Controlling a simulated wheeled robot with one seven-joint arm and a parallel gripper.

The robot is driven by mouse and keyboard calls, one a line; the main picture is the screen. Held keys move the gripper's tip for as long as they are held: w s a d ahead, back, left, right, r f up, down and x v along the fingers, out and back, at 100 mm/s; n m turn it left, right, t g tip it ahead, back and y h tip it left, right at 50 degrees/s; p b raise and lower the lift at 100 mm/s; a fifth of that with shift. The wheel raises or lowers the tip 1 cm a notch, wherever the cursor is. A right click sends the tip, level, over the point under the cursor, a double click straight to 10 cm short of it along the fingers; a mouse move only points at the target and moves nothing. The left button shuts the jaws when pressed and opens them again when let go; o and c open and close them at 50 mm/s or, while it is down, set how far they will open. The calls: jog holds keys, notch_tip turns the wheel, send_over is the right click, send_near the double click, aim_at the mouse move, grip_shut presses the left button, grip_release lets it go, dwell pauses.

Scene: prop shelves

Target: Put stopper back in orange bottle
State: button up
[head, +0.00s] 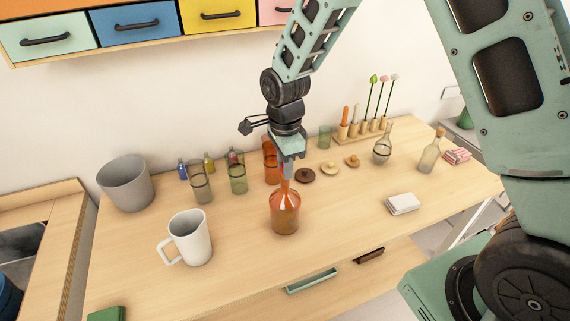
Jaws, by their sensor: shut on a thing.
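The orange bottle (285,214) is a see-through flask with a round body and a narrow neck. It stands upright near the middle of the table. My gripper (288,170) points down right above the bottle's neck, its fingertips at or close to the mouth. It is shut on the stopper, which is mostly hidden by the fingers. I cannot tell whether the stopper touches the bottle's mouth.
A white mug (190,238) stands left of the bottle, with a grey bin (126,183) behind it. Tinted glasses, including an orange one (271,162), and round lids (330,168) stand behind. A clear flask (382,150) and white block (403,204) are right. The table front is mostly clear.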

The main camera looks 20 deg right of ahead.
jog(key=shift+f, duration=0.3)
dwell(0.4)
jog(key=o, duration=1)
jog(key=shift+r, duration=0.1)
notch_tip(320, 180, up, 17)
jog(key=b, duration=0.4)
jog(key=shift+r, duration=0.15)
